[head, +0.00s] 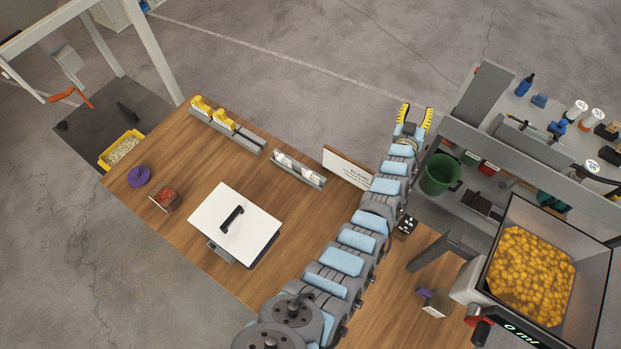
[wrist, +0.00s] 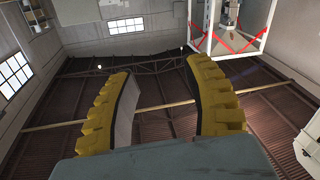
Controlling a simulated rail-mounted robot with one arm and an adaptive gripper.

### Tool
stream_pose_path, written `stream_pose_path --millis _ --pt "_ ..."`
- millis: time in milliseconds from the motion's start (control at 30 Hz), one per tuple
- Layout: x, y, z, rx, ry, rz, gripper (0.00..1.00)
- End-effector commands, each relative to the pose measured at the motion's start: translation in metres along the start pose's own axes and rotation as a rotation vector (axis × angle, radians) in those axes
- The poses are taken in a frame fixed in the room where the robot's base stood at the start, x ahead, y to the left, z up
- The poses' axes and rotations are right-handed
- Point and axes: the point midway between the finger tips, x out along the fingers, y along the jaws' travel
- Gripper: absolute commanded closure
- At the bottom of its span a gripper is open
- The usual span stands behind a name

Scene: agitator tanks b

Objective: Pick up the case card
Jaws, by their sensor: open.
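A white card with several lines of small dark print (head: 347,167), which looks like the case card, stands at the far edge of the wooden table, just left of my arm. The print is too small to read. My gripper (head: 416,112) is above and to the right of the card in the head view, apart from it. Its yellow fingers are spread and empty. In the wrist view, my gripper (wrist: 165,95) shows both fingers apart with nothing between them. That view faces the roof and walls, and the card is not in it.
A rack with yellow-topped items (head: 225,125), a small holder with white pieces (head: 298,169) and a white-lidded box (head: 234,224) are on the wooden table (head: 300,233). Right of my arm are a green bucket (head: 440,174) and a hopper of yellow pieces (head: 530,275).

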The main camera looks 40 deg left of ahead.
Motion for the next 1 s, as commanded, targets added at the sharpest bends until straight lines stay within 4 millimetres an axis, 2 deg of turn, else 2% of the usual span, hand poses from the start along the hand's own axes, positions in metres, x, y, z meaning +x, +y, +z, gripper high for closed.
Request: stream_pose_path --millis 100,233,367,533,667,767,867,1000 --pt "0.024 -0.007 0.005 0.012 -0.114 0.018 0.5" --pt "0.039 -0.012 0.013 0.032 -0.242 0.045 0.5" --pt "0.044 -0.023 0.02 0.062 -0.376 0.07 0.5" --pt "0.04 -0.043 0.026 0.11 -0.552 0.098 0.5" --pt "0.025 -0.064 0.03 0.155 -0.695 0.116 0.5" --pt "0.006 -0.087 0.032 0.187 -0.81 0.12 0.5" --pt "-0.017 -0.111 0.034 0.222 -0.927 0.12 0.5" --pt "-0.057 -0.153 0.029 0.264 -1.092 0.105 0.5"
